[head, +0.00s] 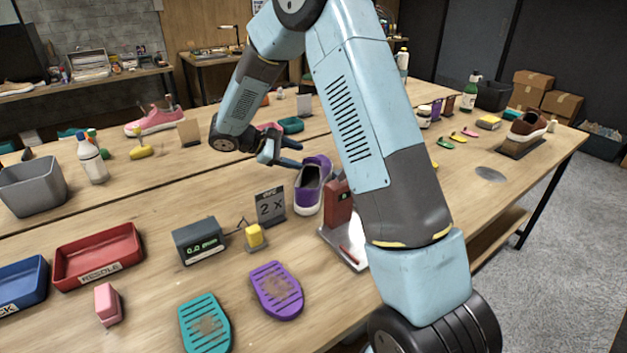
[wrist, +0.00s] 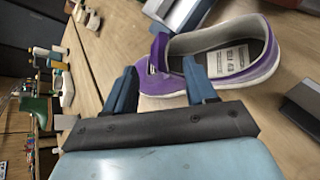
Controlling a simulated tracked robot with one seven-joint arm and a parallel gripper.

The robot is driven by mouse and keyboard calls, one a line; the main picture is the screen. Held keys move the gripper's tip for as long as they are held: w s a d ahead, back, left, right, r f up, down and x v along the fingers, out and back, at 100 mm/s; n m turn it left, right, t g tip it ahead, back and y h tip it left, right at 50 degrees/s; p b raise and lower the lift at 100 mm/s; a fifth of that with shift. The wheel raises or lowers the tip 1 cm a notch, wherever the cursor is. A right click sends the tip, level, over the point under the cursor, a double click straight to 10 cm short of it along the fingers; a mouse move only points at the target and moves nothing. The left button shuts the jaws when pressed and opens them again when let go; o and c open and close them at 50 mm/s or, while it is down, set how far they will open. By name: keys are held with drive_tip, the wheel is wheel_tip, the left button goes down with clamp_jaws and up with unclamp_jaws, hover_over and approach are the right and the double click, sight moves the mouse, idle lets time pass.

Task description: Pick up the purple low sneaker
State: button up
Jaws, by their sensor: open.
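The purple low sneaker (head: 312,180) stands upright on the wooden table, right of and just below my gripper (head: 292,153) in the head view. It has a white sole and a pale lining. In the wrist view the sneaker (wrist: 272,66) lies just beyond my gripper (wrist: 160,68), with its open top and a printed insole label showing. My two blue fingers are apart. The right fingertip overlaps the near side of the shoe in the picture; I cannot tell whether it touches. Nothing is held.
A red device (head: 339,203) on a pale base stands close to the right of the sneaker. A dark "2 X" sign (head: 270,205) stands at its left. Purple (head: 277,290) and teal (head: 205,324) soles lie nearer the front. A red tray (head: 98,256) is at left.

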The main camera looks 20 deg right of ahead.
sight(308, 160)
drive_tip(key=x, duration=0.4)
drive_tip(key=shift+d+f, duration=0.2)
drive_tip(key=shift+d, duration=0.15)
clamp_jaws()
idle(0.5)
